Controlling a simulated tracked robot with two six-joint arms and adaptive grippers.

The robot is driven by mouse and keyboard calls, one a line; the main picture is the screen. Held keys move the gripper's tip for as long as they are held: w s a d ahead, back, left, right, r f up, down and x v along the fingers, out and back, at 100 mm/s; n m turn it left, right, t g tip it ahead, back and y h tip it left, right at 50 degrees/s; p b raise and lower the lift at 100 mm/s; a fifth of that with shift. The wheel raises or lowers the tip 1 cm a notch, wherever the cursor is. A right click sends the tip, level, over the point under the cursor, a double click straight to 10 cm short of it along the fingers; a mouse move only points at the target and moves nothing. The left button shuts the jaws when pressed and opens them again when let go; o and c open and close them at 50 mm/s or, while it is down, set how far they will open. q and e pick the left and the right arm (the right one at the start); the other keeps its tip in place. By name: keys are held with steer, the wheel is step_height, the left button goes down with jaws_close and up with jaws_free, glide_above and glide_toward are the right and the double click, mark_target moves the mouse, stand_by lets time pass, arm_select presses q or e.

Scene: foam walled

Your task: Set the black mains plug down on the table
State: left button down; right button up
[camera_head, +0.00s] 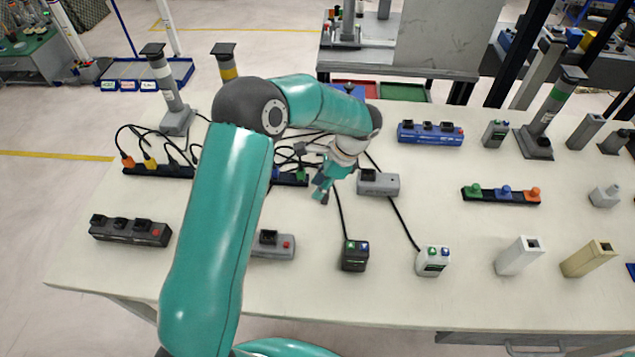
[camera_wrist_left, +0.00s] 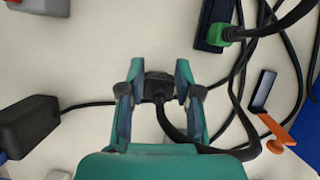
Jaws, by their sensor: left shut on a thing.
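My left gripper (camera_head: 322,190) reaches over the middle of the white table (camera_head: 330,300) and points down. In the left wrist view its teal fingers (camera_wrist_left: 157,92) are shut on the black mains plug (camera_wrist_left: 158,84), one on each side. A black cord bends from the plug back beneath the gripper. In the head view I cannot make out the plug clearly against the fingers. Whether it touches the table or hangs just above it, I cannot tell. My right gripper is not in view.
A black strip with a green plug (camera_wrist_left: 228,33) lies close by, with loose black cords. A grey socket box (camera_head: 378,183) stands right of the gripper. A black box (camera_head: 355,255) and a white box (camera_head: 433,261) stand nearer the front. Bare table lies between them.

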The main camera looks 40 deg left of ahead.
arm_select(q)
steer(key=shift+f, duration=0.2)
steer(key=c, duration=0.8)
jaws_free()
steer(key=b+v, duration=0.1)
steer(key=v, duration=1.1)
steer(key=shift+r, duration=0.15)
steer(key=shift+a, duration=0.1)
